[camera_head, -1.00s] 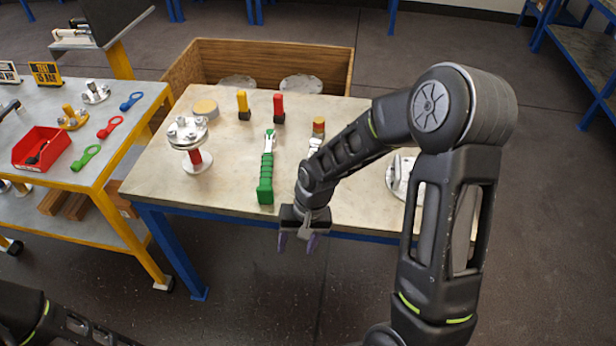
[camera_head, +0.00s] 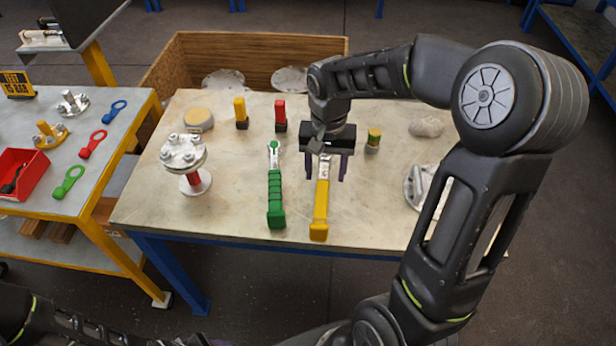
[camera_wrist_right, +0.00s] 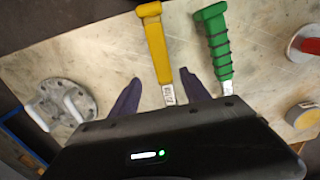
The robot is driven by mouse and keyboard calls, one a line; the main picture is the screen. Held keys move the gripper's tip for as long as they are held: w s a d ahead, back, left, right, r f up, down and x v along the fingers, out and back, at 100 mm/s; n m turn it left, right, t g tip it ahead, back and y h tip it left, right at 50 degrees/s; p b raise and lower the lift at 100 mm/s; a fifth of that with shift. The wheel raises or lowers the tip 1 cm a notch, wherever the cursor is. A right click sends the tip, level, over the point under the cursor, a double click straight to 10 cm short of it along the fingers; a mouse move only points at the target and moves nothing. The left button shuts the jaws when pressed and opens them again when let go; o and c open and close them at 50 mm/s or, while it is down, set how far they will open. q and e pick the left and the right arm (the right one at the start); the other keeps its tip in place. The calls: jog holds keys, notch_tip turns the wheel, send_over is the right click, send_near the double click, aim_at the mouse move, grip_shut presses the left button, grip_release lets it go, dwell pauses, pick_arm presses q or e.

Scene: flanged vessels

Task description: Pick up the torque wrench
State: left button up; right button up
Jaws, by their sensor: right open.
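Two long-handled wrenches lie on the table; I cannot tell for sure which is the torque wrench. The green wrench (camera_head: 276,195) has a ribbed handle and a ratchet-like head towards the back. The yellow-handled wrench (camera_head: 320,205) lies to its right, its far part hidden by my right gripper (camera_head: 325,179). That gripper is open and empty above the yellow wrench, pointing down, one finger on either side of its shaft. In the right wrist view, the yellow wrench (camera_wrist_right: 157,45) runs between the spread fingers, with the green wrench (camera_wrist_right: 217,48) beside it. My left gripper is out of view.
A flanged vessel (camera_head: 184,153) stands left on the table (camera_head: 235,205). A yellow block (camera_head: 241,113) and a red block (camera_head: 280,113) stand at the back. A metal flange part (camera_head: 417,186) lies right. A side bench (camera_head: 105,160) holds a red bin (camera_head: 22,174).

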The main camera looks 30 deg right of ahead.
aim_at(322, 191)
jog(key=shift+w, duration=0.35)
jog(key=shift+s+r, duration=0.1)
jog(key=shift+s, duration=0.25)
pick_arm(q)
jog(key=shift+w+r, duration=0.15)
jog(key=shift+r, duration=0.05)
pick_arm(e)
jog(key=shift+w+f, duration=0.15)
jog(key=shift+f, duration=1.2)
jog(key=shift+f, duration=0.1)
jog(key=shift+a+f+p, duration=0.1)
jog(key=shift+f+p, duration=0.25)
jog(key=shift+p, duration=0.05)
notch_tip(322, 191, down, 4)
jog(key=shift+a+f+p, duration=0.1)
jog(key=shift+f+p, duration=0.1)
jog(key=shift+p, duration=0.25)
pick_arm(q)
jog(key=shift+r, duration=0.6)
pick_arm(e)
jog(key=shift+c, duration=0.5)
grip_shut()
